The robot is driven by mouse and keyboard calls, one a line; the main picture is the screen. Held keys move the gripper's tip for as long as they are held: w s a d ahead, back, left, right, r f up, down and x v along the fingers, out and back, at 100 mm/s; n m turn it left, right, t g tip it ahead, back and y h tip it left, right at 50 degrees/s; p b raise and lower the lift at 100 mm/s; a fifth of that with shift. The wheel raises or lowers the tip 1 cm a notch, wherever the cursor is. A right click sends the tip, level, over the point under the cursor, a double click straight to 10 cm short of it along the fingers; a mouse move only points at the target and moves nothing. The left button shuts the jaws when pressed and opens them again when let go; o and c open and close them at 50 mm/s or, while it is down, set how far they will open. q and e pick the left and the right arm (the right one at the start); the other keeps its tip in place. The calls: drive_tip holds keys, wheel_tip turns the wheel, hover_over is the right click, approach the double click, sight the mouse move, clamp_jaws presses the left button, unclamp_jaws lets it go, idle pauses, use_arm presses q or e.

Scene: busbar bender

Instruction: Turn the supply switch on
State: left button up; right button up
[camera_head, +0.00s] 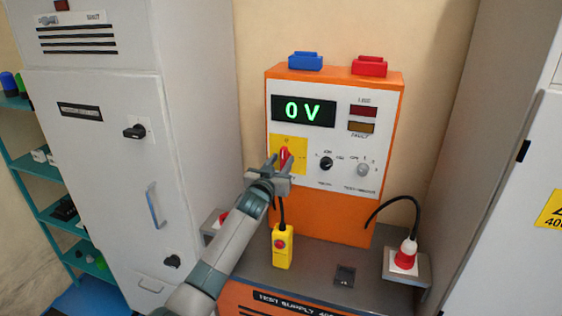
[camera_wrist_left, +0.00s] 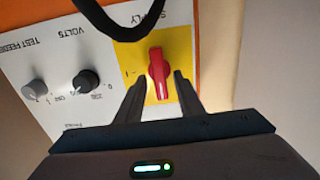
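The supply switch (camera_wrist_left: 158,72) is a red handle on a yellow plate of the orange and white test panel. In the head view the switch (camera_head: 285,157) is upright and partly covered by my gripper. My left gripper (camera_head: 280,165) is at the switch; in the left wrist view its two dark fingers (camera_wrist_left: 157,85) stand on either side of the handle, with yellow plate visible between finger and handle. It is open. The panel display (camera_head: 304,111) reads 0 V in green. The red lamp (camera_head: 363,111) and amber lamp (camera_head: 361,127) look dark. My right gripper is out of view.
A black knob (camera_head: 326,163) and a grey knob (camera_head: 362,170) sit right of the switch. A yellow pendant box (camera_head: 283,246) with a red button hangs on a cable below. A red and white plug (camera_head: 405,254) stands at right. Grey cabinets flank the panel.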

use_arm(q)
clamp_jaws()
drive_tip(key=shift+m, duration=0.3)
drive_tip(key=shift+d+f+m+b, duration=0.1)
drive_tip(key=shift+m+b, duration=0.25)
drive_tip(key=shift+m, duration=0.75)
drive_tip(key=m, duration=0.4)
drive_tip(key=shift+d+b, duration=0.1)
drive_tip(key=shift+b, duration=0.25)
drive_tip(key=m, duration=0.5)
drive_tip(key=shift+d+f, duration=0.15)
drive_tip(key=m, duration=0.6)
drive_tip(key=shift+s+f, duration=0.1)
drive_tip(key=shift+f, duration=0.15)
